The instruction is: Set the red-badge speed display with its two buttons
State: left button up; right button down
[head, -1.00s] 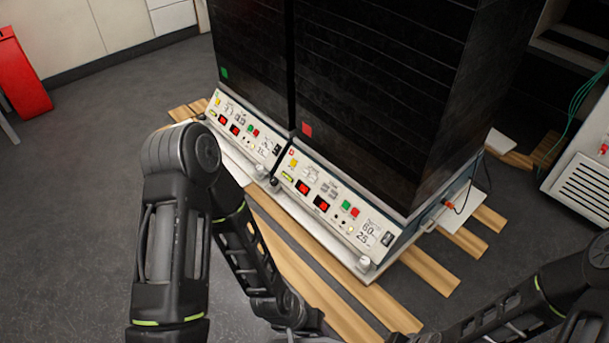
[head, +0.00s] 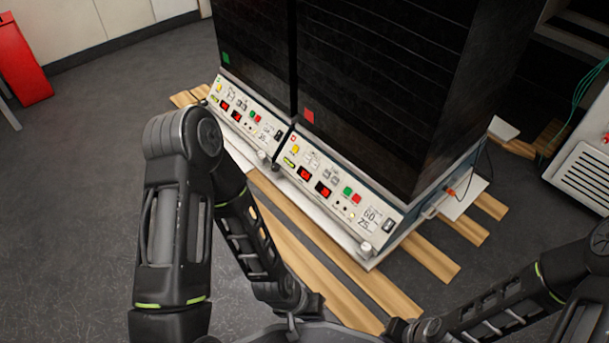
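The red-badge control panel (head: 338,205) is on the front of the right-hand shaker, below a black tower with a red square (head: 308,116). Two small red-lit displays sit on it, a left one (head: 305,174) and a right one (head: 323,188); their digits are too small to read. Small grey keys (head: 330,176) lie above them. A green button (head: 347,191) and a red button (head: 356,198) are to their right. My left arm folds down to its wrist (head: 300,303) near the bottom edge, short of the panel; its fingers cannot be made out. My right gripper is not visible.
The left-hand shaker's panel (head: 245,117), under a green square (head: 226,58), looks alike and sits beside this one. Wooden slats (head: 428,262) lie beneath. A knob (head: 365,248) sticks out at the panel's lower right. A white unit (head: 580,180) stands at right.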

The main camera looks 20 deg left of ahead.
pick_arm(q)
grip_shut()
dwell(1.3)
